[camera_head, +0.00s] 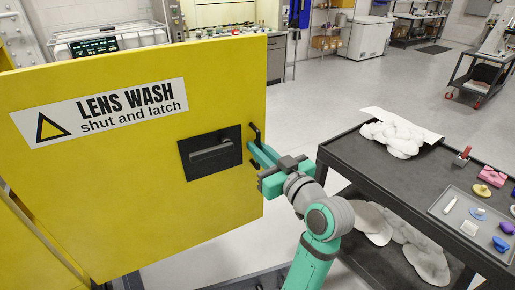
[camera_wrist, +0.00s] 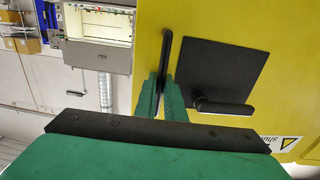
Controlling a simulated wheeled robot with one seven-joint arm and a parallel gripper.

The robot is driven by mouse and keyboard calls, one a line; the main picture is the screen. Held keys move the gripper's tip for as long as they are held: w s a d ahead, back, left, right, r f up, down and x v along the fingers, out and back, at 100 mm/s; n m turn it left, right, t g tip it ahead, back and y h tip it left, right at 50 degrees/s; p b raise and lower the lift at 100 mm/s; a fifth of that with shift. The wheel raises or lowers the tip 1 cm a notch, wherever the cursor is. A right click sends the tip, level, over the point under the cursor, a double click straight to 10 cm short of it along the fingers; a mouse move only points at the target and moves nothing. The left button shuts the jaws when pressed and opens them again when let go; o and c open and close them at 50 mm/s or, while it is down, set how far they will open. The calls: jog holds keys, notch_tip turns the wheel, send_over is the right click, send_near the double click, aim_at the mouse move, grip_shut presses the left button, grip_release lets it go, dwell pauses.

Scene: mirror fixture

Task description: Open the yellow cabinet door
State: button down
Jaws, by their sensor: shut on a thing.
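The yellow cabinet door (camera_head: 225,80) fills the left of the head view, with a "LENS WASH shut and latch" label and a black latch plate with a lever (camera_head: 210,152). It stands at an angle to the yellow cabinet part (camera_head: 25,250) at lower left. A black upright bar handle (camera_head: 255,132) sits near the door's right edge. My green gripper (camera_head: 258,152) is shut on this handle. In the wrist view, the handle (camera_wrist: 166,48) runs down between the fingers of my gripper (camera_wrist: 160,85), beside the latch plate (camera_wrist: 222,70). The fingers hide the handle's middle.
A dark cart (camera_head: 345,150) stands close to the right of my arm, with a grey tray (camera_head: 450,225), small items and white cloths. Open floor (camera_head: 330,90) lies behind the door and cart. Another cart (camera_head: 480,75) is at far right.

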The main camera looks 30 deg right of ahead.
jog(key=shift+a, duration=0.1)
jog(key=c, duration=1.8)
grip_release()
jog(key=shift+w, duration=0.1)
jog(key=shift+c, duration=0.2)
jog(key=shift+s, duration=0.2)
jog(key=s, duration=1)
jog(key=shift+s+d, duration=0.25)
jog(key=shift+s, duration=0.15)
jog(key=shift+f, duration=0.1)
